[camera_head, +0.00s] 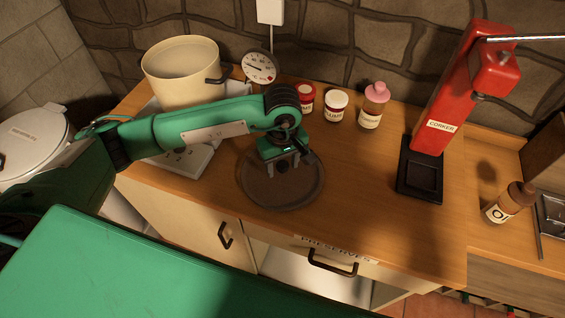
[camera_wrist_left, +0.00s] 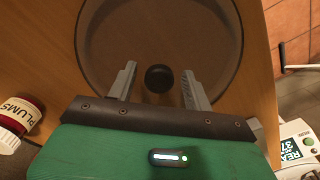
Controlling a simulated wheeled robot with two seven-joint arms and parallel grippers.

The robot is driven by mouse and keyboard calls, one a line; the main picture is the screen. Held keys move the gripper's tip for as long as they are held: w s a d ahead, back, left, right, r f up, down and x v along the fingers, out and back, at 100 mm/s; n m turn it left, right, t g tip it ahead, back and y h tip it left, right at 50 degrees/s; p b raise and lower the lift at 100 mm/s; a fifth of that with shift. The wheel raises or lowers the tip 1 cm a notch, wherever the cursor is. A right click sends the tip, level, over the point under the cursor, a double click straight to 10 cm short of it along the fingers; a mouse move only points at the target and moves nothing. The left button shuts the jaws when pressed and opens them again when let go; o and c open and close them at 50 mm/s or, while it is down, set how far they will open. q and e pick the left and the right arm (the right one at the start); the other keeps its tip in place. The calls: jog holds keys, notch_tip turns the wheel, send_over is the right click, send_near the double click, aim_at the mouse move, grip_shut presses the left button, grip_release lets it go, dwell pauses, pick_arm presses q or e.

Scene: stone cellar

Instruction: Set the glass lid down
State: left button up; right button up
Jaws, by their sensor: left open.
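The round glass lid (camera_head: 282,198) lies flat on the wooden counter near its front edge. In the left wrist view the lid (camera_wrist_left: 200,40) shows its rim and a black knob (camera_wrist_left: 158,78) at its middle. My left gripper (camera_head: 282,170) is over the lid and points down. Its fingers (camera_wrist_left: 158,90) are spread apart on either side of the knob, with a gap on both sides. In the head view the gripper hides the knob. My right gripper is in neither view.
A cream pot (camera_head: 180,75) stands at the back left, by a dial thermometer (camera_head: 260,67). Jars (camera_head: 336,106) and a pink-capped bottle (camera_head: 373,106) line the back. A red corker (camera_head: 455,90) stands on the right. Counter right of the lid is clear.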

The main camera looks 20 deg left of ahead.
aim_at(283, 164)
pick_arm(q)
notch_tip(283, 164, up, 3)
jog(key=shift+w+r+b, duration=0.1)
jog(key=shift+r+b, duration=0.1)
jog(key=shift+b, duration=0.3)
notch_tip(283, 164, up, 8)
jog(key=b, duration=0.1)
jog(key=shift+r, duration=0.15)
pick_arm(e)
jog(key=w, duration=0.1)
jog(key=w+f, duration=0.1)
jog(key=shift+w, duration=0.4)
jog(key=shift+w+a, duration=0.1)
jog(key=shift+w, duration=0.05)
